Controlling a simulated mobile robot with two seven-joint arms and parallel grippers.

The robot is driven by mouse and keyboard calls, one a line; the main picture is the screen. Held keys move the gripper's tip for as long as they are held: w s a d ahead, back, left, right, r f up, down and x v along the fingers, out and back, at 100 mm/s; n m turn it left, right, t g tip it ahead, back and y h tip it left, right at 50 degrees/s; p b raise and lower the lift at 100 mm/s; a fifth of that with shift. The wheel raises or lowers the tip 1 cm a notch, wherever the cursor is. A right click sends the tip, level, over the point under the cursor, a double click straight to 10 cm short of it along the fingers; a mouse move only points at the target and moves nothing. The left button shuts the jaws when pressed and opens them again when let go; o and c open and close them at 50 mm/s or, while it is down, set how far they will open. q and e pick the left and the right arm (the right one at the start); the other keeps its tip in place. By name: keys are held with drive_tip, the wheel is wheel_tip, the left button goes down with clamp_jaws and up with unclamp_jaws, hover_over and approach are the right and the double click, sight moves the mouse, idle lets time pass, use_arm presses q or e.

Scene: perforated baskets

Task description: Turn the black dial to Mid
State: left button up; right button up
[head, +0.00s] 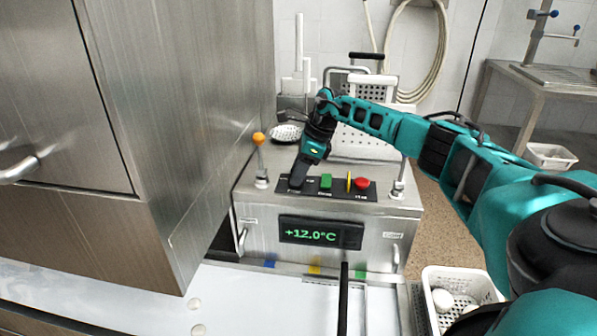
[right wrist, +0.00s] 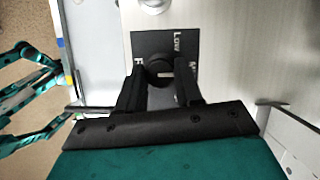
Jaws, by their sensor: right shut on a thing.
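The black dial (right wrist: 159,70) is on a dark label plate (right wrist: 150,42) in the right wrist view. "Low" (right wrist: 178,42) is readable; other lettering is partly covered by the fingers. A pale mark shows on the dial's face, but I cannot tell which label it points to. My right gripper (right wrist: 160,82) is shut on the dial, one finger on each side. In the head view, my right gripper (head: 298,180) reaches down to the left end of the control panel (head: 335,196) and hides the dial. My left gripper is not in the head view.
Right of the dial are a green button (head: 325,182), a yellow part (head: 349,182) and a red button (head: 362,183). An orange-knobbed lever (head: 259,140) stands to the left. The display (head: 320,233) reads +12.0°C. A white perforated basket (head: 428,304) is at lower right.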

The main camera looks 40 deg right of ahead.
drive_tip(key=o, duration=1)
drive_tip(key=p+v, duration=0.1)
drive_tip(key=v, duration=1.2)
drive_tip(key=shift+a+p, duration=0.1)
drive_tip(key=shift+p, duration=0.25)
